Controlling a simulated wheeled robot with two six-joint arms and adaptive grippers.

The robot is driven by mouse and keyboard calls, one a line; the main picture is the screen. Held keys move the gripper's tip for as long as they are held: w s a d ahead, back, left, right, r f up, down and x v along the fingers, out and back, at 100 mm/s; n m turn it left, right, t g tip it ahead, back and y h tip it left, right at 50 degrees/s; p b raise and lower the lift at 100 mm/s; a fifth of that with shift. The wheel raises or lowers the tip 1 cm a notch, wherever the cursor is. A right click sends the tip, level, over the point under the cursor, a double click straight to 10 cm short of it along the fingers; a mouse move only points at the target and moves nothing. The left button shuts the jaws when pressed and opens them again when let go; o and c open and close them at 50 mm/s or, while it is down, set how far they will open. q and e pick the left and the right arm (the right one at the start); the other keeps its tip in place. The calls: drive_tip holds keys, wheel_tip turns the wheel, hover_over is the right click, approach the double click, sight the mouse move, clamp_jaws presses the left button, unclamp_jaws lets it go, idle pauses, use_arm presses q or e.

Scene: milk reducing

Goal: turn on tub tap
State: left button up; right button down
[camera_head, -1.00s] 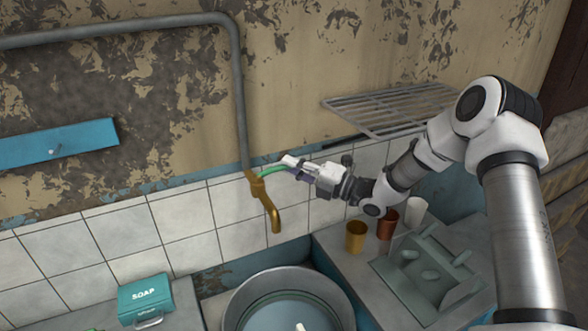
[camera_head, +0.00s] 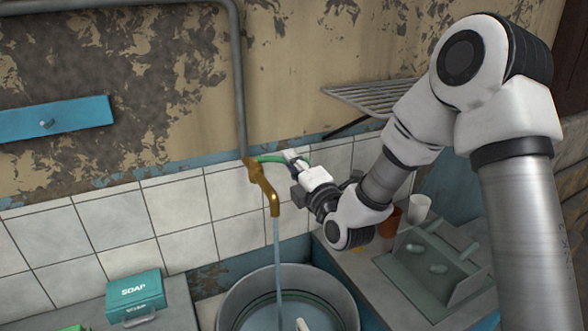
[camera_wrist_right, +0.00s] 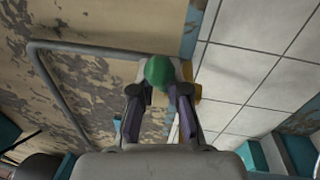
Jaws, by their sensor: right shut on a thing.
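The brass tap (camera_head: 263,182) sits at the end of the grey wall pipe, with its spout pointing down. A stream of water (camera_head: 278,255) runs from the spout into the round metal tub (camera_head: 345,305). The tap's green handle (camera_head: 268,158) extends to the right of the tap. My right gripper (camera_head: 291,158) is shut on the handle's outer end. In the right wrist view the green handle (camera_wrist_right: 159,71) lies between my right fingers, with a bit of the brass tap (camera_wrist_right: 187,88) behind it. My left gripper is not in view.
A teal soap box (camera_head: 135,292) stands on the ledge left of the tub. A brown cup (camera_head: 390,222), a white cup (camera_head: 420,207) and a grey dish rack (camera_head: 435,262) stand on the right counter. A wire shelf (camera_head: 375,98) sticks out from the wall above.

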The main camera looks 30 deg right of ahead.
drive_tip(key=shift+s+a+r+h, duration=0.1)
drive_tip(key=shift+a+h, duration=0.05)
drive_tip(key=shift+h, duration=0.15)
drive_tip(key=c, duration=1.3)
unclamp_jaws()
drive_tip(key=shift+o, duration=0.7)
drive_tip(key=shift+a, duration=0.35)
drive_tip(key=s+f, duration=0.1)
drive_tip(key=s, duration=0.6)
drive_tip(key=shift+a, duration=0.15)
